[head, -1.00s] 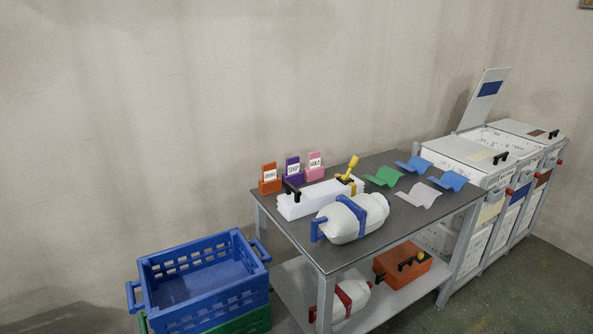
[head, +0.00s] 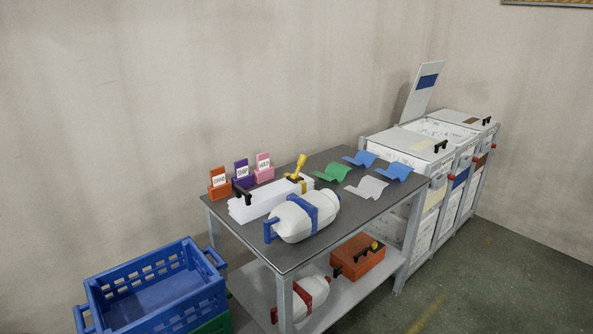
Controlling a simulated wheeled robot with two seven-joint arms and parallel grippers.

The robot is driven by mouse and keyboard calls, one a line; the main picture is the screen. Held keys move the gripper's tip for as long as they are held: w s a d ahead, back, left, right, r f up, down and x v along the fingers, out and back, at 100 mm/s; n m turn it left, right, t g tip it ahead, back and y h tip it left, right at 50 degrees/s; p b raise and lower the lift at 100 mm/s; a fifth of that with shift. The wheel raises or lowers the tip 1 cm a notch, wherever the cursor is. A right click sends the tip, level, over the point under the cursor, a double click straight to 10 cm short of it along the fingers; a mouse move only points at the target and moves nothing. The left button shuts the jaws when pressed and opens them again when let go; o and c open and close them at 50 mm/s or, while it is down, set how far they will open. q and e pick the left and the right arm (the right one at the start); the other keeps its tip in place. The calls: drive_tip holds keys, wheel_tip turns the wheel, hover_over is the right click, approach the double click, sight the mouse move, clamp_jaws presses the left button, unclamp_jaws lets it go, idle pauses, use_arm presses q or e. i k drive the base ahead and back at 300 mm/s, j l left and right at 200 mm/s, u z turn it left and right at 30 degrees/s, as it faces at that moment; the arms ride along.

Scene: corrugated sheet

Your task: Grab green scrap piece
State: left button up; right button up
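The green scrap piece (head: 333,172) is a small wavy sheet lying on the dark top of the table (head: 340,214). Two blue wavy pieces lie behind and to its right, one farther back (head: 360,159) and one at the right (head: 393,172). A light grey wavy piece (head: 367,187) lies in front and to the right of it. The yellow-handled tool on the white box stands just to its left, apart from it. Neither of my grippers shows in the head view.
A blue crate (head: 158,288) is at lower left. White bins (head: 428,146), one lid raised, stand right. Floor at lower right (head: 480,285) is clear.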

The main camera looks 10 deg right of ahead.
sight(335, 172)
drive_tip(key=i+l+u, duration=0.1)
drive_tip(key=i+l, duration=0.15)
drive_tip(key=l, duration=0.15)
drive_tip(key=i+l, duration=0.25)
drive_tip(key=l, duration=0.2)
drive_tip(key=i+l+u, duration=0.15)
drive_tip(key=l, duration=0.3)
drive_tip(key=i+l, duration=0.3)
drive_tip(key=l, duration=0.15)
drive_tip(key=i+l+u, duration=0.15)
drive_tip(key=l, duration=0.35)
drive_tip(key=i+l, duration=0.25)
drive_tip(key=l, duration=0.2)
drive_tip(key=i+l+u, duration=0.15)
drive_tip(key=l, duration=0.35)
drive_tip(key=i+l+u, duration=0.1)
drive_tip(key=l, duration=0.4)
drive_tip(key=i, duration=0.1)
